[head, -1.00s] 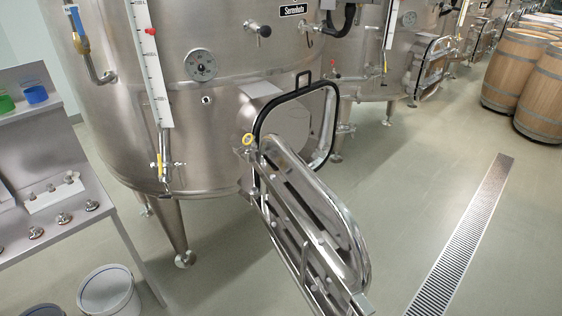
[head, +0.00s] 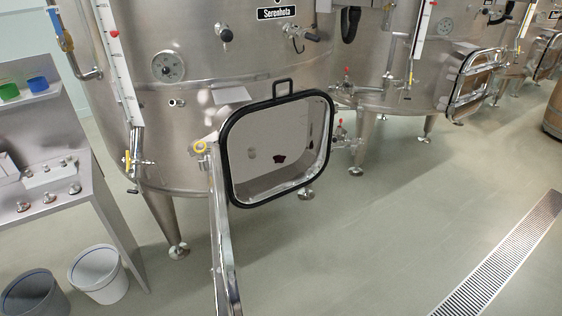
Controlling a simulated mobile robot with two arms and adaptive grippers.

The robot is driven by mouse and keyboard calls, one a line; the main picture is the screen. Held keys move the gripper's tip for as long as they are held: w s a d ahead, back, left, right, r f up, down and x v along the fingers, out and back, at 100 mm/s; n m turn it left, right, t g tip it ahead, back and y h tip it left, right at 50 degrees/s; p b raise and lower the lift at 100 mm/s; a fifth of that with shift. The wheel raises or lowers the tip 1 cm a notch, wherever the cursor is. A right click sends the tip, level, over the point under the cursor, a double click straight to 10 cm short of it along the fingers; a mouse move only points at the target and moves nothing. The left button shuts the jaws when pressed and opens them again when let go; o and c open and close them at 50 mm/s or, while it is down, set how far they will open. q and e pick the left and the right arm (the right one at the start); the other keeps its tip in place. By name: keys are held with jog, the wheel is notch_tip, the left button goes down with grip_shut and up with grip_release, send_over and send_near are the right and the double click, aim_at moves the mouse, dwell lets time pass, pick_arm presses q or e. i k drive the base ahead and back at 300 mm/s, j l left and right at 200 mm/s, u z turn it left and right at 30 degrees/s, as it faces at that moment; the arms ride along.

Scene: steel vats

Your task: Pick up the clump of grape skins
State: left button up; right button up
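A small dark red clump, which looks like the clump of grape skins (head: 279,159), shows inside the steel vat (head: 190,110) through its open hatch. The hatch opening has a black rubber seal (head: 226,160) around its rim. A second, smaller dark spot (head: 251,153) shows to the left of the clump, too small to identify. The hatch door (head: 222,240) stands swung open and is seen nearly edge-on, below and left of the opening. Neither of my grippers is in view.
A grey bench (head: 60,205) with small cups and fittings stands at the left, with a white bucket (head: 98,275) and a grey bucket (head: 35,295) below. More vats line the back. Floor right of the door is clear, with a drain grate (head: 500,262).

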aim_at(279, 158)
jog(key=i+l, duration=0.1)
jog(key=l, duration=0.3)
jog(key=i+l+u, duration=0.1)
jog(key=l, duration=0.3)
jog(key=i+l, duration=0.15)
jog(key=l, duration=0.25)
jog(key=i+l+u, duration=0.1)
jog(key=l, duration=0.35)
